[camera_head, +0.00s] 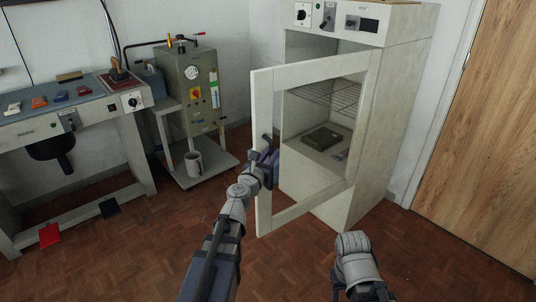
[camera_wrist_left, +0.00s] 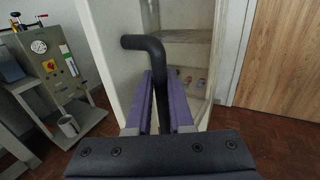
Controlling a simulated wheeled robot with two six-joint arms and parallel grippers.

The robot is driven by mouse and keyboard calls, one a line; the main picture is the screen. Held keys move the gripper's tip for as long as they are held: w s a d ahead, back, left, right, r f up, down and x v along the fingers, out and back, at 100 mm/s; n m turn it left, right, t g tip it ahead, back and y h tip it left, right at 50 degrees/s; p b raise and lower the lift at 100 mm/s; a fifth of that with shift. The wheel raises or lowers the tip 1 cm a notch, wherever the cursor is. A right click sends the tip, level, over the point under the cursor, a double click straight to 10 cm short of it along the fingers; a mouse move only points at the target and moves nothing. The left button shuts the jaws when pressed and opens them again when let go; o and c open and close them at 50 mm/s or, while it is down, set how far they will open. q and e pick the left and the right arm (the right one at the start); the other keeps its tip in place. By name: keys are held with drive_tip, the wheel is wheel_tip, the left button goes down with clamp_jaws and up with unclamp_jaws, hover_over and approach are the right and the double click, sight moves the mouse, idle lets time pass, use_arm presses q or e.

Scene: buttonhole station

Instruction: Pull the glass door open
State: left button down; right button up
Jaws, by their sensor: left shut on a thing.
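The glass door (camera_head: 262,105) of the tall pale cabinet has a white frame and a clear pane. It stands partly open, swung out from the cabinet front. Its black bent handle (camera_wrist_left: 148,43) is on the free left edge. My left gripper (camera_head: 267,166) is at this handle. In the left wrist view its purple fingers (camera_wrist_left: 160,95) are shut around the handle's upright part. My right arm shows at the lower middle of the head view, but its gripper is not visible.
The cabinet (camera_head: 390,110) holds a wire rack (camera_head: 328,92) and a dark flat object (camera_head: 322,138). A trolley (camera_head: 205,172) with a grey machine (camera_head: 190,85) and a mug (camera_head: 194,163) stands left. A workbench (camera_head: 80,120) is farther left. The floor before the door is clear.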

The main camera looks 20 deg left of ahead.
use_arm(q)
drive_tip(key=shift+d, duration=0.1)
drive_tip(key=c, duration=0.8)
unclamp_jaws()
